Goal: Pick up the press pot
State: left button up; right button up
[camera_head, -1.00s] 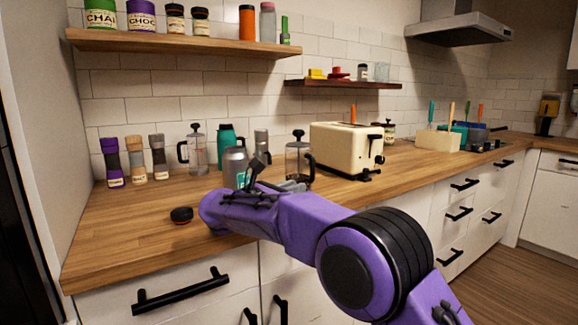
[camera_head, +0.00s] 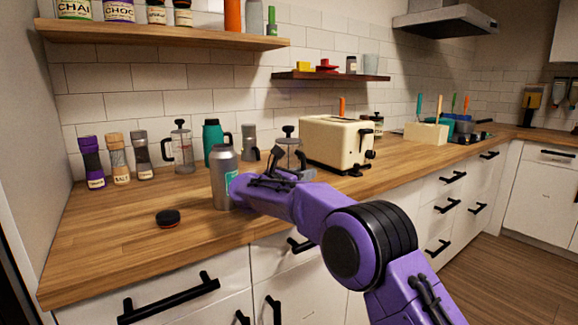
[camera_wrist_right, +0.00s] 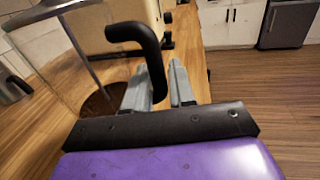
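A glass press pot (camera_head: 289,151) with a black knob stands on the counter left of the toaster, its lower part hidden behind my right gripper (camera_head: 296,175). In the right wrist view the clear glass press pot (camera_wrist_right: 88,40) is at the left, and its black handle (camera_wrist_right: 150,45) reaches over toward the grey fingers. My right gripper (camera_wrist_right: 165,78) is open, with the handle's lower end between or just above its fingers; contact is unclear. A second press pot (camera_head: 182,152) stands farther left near the wall. My left gripper is not in view.
A grey canister (camera_head: 223,180) stands close to the left of my right arm. A teal flask (camera_head: 212,140), a grey container (camera_head: 249,143) and several grinders stand behind. The cream toaster (camera_head: 335,143) is right of the pot. A black puck (camera_head: 168,217) lies on clear counter (camera_head: 110,240).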

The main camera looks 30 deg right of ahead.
jog(key=shift+a, duration=0.1)
grip_shut()
dwell(1.2)
